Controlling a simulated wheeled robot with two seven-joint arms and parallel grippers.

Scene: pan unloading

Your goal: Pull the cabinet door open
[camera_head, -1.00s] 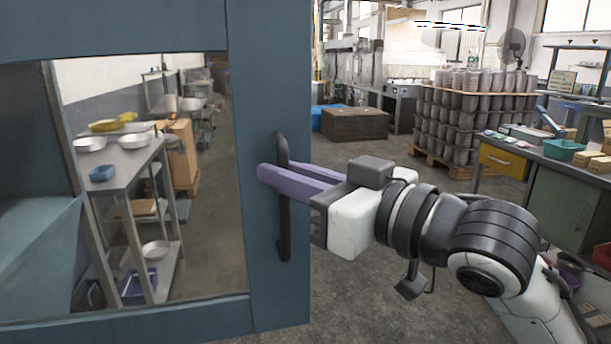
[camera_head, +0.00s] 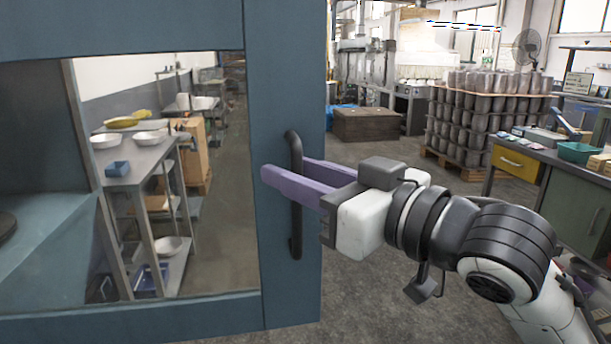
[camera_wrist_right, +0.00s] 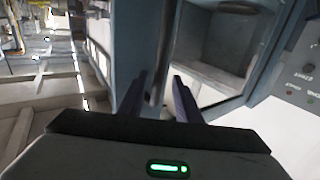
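The blue cabinet door (camera_head: 283,90) has a large window and fills the left of the head view. Its dark upright bar handle (camera_head: 295,228) is on the right side of the frame. My right gripper (camera_head: 288,172) has its purple fingers on either side of the handle. In the right wrist view the handle (camera_wrist_right: 165,55) runs between the fingers of the right gripper (camera_wrist_right: 160,76), with gaps showing, so the gripper looks open around it. I cannot tell whether the door is ajar. My left gripper is not in view.
Through the window a steel shelf table (camera_head: 140,165) with bowls shows, beside a teal surface inside. To the right stand a pallet stack of grey cylinders (camera_head: 485,120) and a workbench (camera_head: 575,195).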

